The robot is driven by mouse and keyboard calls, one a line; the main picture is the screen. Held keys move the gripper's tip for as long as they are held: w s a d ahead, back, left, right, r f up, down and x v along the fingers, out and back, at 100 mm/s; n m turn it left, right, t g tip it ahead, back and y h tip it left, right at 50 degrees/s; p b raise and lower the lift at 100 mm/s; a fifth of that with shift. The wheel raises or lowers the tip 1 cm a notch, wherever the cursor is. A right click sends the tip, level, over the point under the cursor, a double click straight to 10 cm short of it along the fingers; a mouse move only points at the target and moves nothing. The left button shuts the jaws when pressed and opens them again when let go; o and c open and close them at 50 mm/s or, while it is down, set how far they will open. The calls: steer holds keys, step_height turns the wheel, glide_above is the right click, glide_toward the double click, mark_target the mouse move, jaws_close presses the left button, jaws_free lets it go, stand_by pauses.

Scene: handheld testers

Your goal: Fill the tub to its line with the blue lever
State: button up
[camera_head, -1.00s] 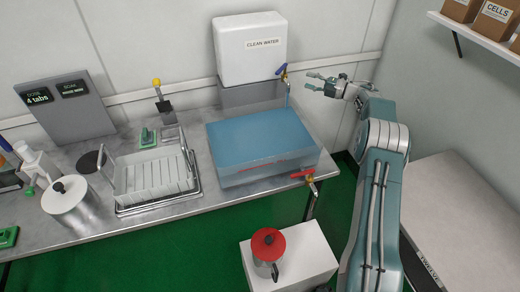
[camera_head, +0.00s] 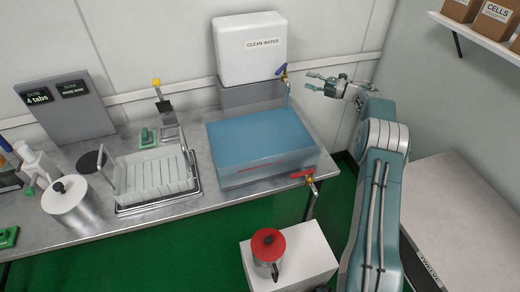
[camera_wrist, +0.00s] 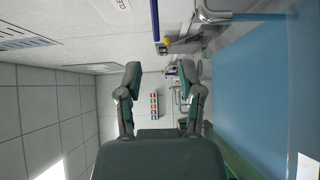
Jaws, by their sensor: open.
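The clear tub (camera_head: 240,181) sits at the right end of the steel counter, holding blue water (camera_head: 260,138). A red line (camera_head: 265,167) shows on its front wall; I cannot tell the exact water level against it. The blue lever (camera_head: 282,68) is on the tap of the white clean water tank (camera_head: 250,48), behind the tub. A bluish stream (camera_head: 288,97) seems to fall from the tap. My gripper (camera_head: 309,81) is open and empty, to the right of the lever and apart from it. In the wrist view its fingers (camera_wrist: 159,85) are spread, with the water (camera_wrist: 260,90) at right.
A red-handled tap (camera_head: 305,174) is at the tub's front right corner. A white rack (camera_head: 155,178), a steel canister (camera_head: 72,204) and a yellow-knobbed lever (camera_head: 157,86) are to the left.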

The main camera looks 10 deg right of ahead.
mark_target(279, 70)
steer(key=w+a+r+m+t+h, duration=0.1)
steer(key=a+r+m+t+h, duration=0.15)
steer(key=a+r+t, duration=0.2)
steer(key=s+a+f+m+t+h, duration=0.3)
steer(key=s+a+f+m+h, duration=0.15)
steer(key=m+h, duration=0.35)
steer(key=shift+n+h, duration=0.55)
steer(key=shift+n, duration=0.2)
steer(key=w, duration=0.6)
steer(key=w+a, duration=0.1)
steer(key=w, duration=0.3)
steer(key=shift+a+r, duration=0.1)
steer(key=shift+r, duration=0.1)
jaws_close()
